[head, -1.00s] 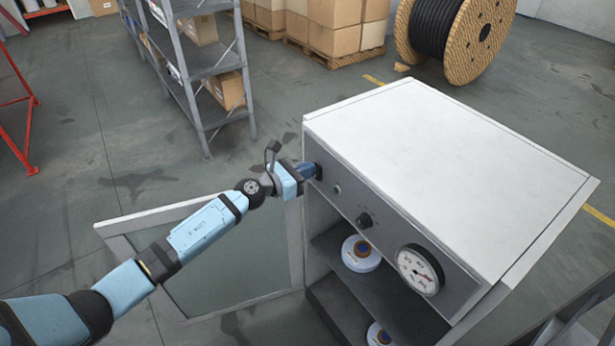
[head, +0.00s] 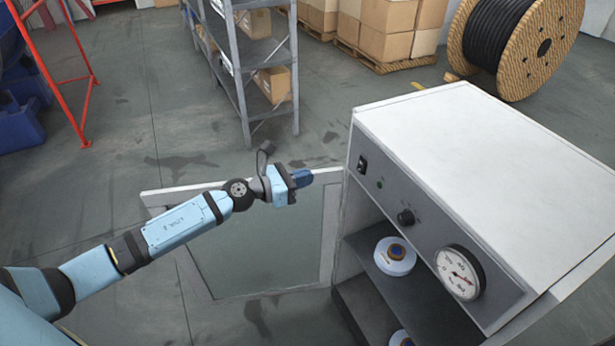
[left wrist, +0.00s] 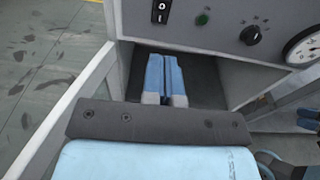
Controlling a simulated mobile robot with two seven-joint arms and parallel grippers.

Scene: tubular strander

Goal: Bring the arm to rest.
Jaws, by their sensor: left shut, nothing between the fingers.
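My left gripper (head: 302,178) is shut and empty, held in the air left of the cabinet's front panel and clear of it. In the left wrist view its two blue fingers (left wrist: 165,75) lie together, below the black rocker switch. My left arm (head: 180,225) reaches in from the lower left. The switch (head: 363,163) sits at the left end of the grey panel, and shows with its I and O marks in the wrist view (left wrist: 162,11). Beside it is a green lamp (head: 379,184).
The white-topped cabinet (head: 480,150) has a knob (head: 406,217), a gauge (head: 459,273) and open shelves with spools (head: 395,257). Its glazed door (head: 160,200) stands open behind my arm. A metal rack (head: 240,85) stands farther back.

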